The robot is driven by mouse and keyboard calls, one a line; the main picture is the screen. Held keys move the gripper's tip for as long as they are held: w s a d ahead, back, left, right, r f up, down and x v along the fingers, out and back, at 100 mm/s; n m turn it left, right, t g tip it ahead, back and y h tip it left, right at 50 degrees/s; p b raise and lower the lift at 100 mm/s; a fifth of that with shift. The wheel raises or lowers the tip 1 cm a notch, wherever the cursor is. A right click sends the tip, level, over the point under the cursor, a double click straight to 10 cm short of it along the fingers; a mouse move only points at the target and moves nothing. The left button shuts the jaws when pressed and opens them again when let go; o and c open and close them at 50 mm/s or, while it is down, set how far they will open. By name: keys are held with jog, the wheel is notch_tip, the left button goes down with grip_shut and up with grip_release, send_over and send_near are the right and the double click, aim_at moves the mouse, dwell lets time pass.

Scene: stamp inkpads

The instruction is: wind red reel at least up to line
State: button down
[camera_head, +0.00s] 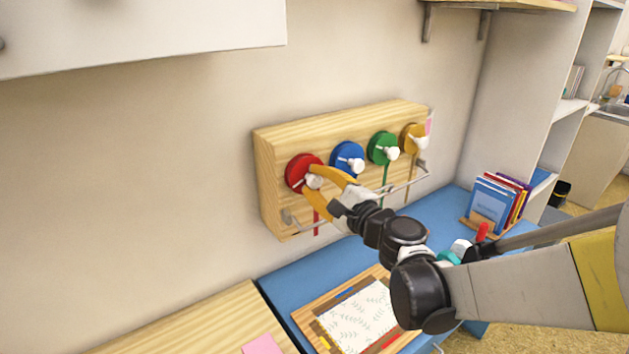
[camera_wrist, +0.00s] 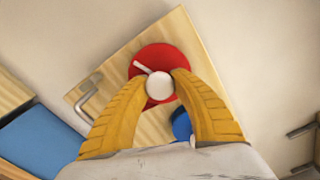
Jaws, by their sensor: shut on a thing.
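The red reel (camera_head: 298,166) is the leftmost of the reels on a wooden wall board (camera_head: 270,190). A red strap (camera_head: 316,222) hangs below it. In the wrist view the red reel (camera_wrist: 172,55) carries a white pointer and a round white knob (camera_wrist: 159,86). My gripper (camera_head: 318,176) is at the red reel, with its yellow fingers on either side of the knob. In the wrist view the gripper (camera_wrist: 160,84) is shut on the knob. The fingers hide part of the reel's lower side. I cannot make out a line.
Blue (camera_head: 345,152), green (camera_head: 377,143) and yellow (camera_head: 409,137) reels sit to the right on the same board. A metal rail (camera_head: 405,184) runs in front of it. Below are a blue table (camera_head: 300,283), a framed leaf picture (camera_head: 358,318) and a book rack (camera_head: 495,205).

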jog(key=n, duration=1.2)
jog(key=shift+r+n, duration=0.1)
jog(key=shift+n, duration=0.2)
dwell(0.4)
jog(key=c, duration=1)
grip_release()
jog(key=shift+c, duration=0.2)
jog(key=v, duration=1.2)
